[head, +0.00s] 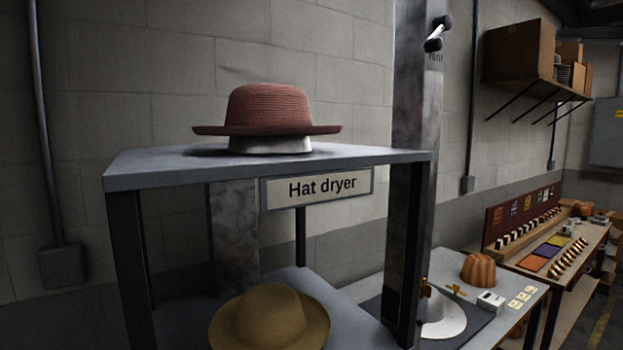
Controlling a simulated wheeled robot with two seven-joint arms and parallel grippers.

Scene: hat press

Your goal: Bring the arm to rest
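Neither of my grippers nor my arms shows in the head view. A red-brown woven hat (268,108) sits upright on a short white block (270,145) on the top of the hat dryer (385,154). A tan hat (270,318) lies brim down on the dryer's lower shelf, partly cut off by the bottom edge. The dryer carries a sign (320,187) reading "Hat dryer" on its front edge.
A grey metal column (418,60) with a lever (438,34) stands behind the dryer's right side.

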